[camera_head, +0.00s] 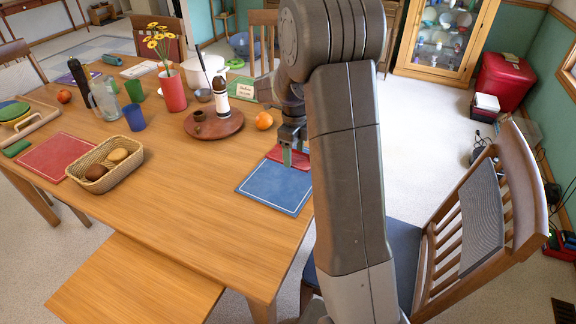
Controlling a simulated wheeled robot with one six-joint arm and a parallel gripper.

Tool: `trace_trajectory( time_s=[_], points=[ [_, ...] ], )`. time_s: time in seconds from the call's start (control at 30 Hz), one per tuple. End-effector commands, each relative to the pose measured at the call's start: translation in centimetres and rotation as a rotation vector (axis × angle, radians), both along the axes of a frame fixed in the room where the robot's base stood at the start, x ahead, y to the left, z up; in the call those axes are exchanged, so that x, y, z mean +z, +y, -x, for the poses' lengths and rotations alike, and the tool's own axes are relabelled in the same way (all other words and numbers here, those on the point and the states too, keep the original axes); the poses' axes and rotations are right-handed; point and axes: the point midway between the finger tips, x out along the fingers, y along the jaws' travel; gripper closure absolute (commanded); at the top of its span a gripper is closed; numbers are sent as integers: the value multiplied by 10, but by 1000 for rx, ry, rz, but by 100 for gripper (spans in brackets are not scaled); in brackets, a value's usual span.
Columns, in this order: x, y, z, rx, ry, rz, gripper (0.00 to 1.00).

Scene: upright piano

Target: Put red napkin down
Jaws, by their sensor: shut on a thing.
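The red napkin (298,161) shows at the far edge of the blue placemat (272,190), near the right edge of the wooden table. My gripper (288,154) points down over it and is shut on it. My arm hides the right side of the napkin and part of the placemat. I cannot tell whether the napkin touches the placemat or is held just above it.
An orange (264,121) and a round wooden tray (220,126) with a bottle (221,98) are left of my gripper. A bread basket (105,165) and a red placemat (57,157) lie farther left. The front middle of the table (190,210) is clear. A chair (480,220) stands at right.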

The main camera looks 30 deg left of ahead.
Motion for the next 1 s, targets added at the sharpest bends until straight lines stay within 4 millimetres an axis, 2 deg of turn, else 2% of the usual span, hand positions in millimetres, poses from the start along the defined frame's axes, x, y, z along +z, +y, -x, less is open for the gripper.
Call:
trace_trajectory(
  time_s=[0.2,0.47,0.63,1.0],
  points=[
    [-42,-1,1,1,3,3,58],
    [-64,-1,1,1,2,2,58],
    [-88,-1,1,1,2,3,58],
    [-95,0,0,1,0,0,58]
  ],
)
